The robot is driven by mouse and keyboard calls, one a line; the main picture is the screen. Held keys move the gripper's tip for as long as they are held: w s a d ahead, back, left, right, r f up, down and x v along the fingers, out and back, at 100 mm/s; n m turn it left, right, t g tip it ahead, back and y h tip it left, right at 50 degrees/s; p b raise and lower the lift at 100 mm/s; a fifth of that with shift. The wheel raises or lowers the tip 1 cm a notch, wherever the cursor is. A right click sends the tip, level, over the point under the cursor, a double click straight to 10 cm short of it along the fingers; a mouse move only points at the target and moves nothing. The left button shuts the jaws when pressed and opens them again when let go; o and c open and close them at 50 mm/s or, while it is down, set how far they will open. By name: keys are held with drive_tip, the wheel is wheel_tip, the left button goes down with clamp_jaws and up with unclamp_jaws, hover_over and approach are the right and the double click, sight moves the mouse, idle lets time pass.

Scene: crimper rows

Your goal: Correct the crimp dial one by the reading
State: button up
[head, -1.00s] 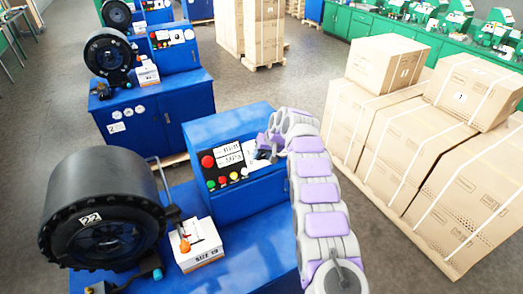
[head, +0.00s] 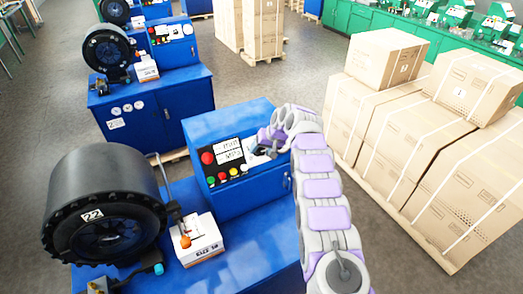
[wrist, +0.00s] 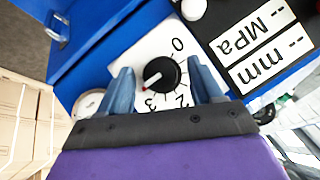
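The crimp dial has a black knob (wrist: 161,74) with a red and white pointer on a white face. The numerals 0, 2 and 3 show on the face; the pointer is at the knob's lower left, near the 3 side. My gripper (wrist: 160,67) is open, with one finger on each side of the knob; I cannot tell whether they touch it. In the head view my gripper (head: 266,146) is at the nearest blue control box (head: 230,125) and hides the dial. A panel with mm and MPa displays (head: 229,154) shows only dashes in the wrist view.
The nearest crimper (head: 105,200), labelled 22, stands left of the control box, with a white box (head: 197,240) beside it. Another crimper (head: 109,50) stands behind. Strapped cartons (head: 415,150) stand on a pallet at the right. Grey floor (head: 265,85) lies open behind the control box.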

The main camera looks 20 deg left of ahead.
drive_tip(key=b+v, duration=0.2)
drive_tip(key=v, duration=1.5)
drive_tip(key=shift+d+r, duration=0.1)
drive_tip(key=s+d+f+m+g+h+b, duration=0.1)
drive_tip(key=s+d+f+m+h+b, duration=0.2)
drive_tip(key=s+d+b, duration=1.3)
drive_tip(key=s+d+f+m, duration=0.1)
drive_tip(key=s+d+f, duration=0.4)
drive_tip(key=s, duration=0.7)
drive_tip(key=s+d+f+g+h+b, duration=0.1)
drive_tip(key=s+d+f, duration=0.4)
drive_tip(key=s, duration=0.7)
drive_tip(key=s+d+f+m+h+b, duration=0.1)
drive_tip(key=s+d+f, duration=0.4)
drive_tip(key=s+d, duration=0.4)
drive_tip(key=s, duration=0.3)
drive_tip(key=shift+f+m+g, duration=0.25)
drive_tip(key=shift+m+g, duration=0.05)
drive_tip(key=shift+g, duration=0.1)
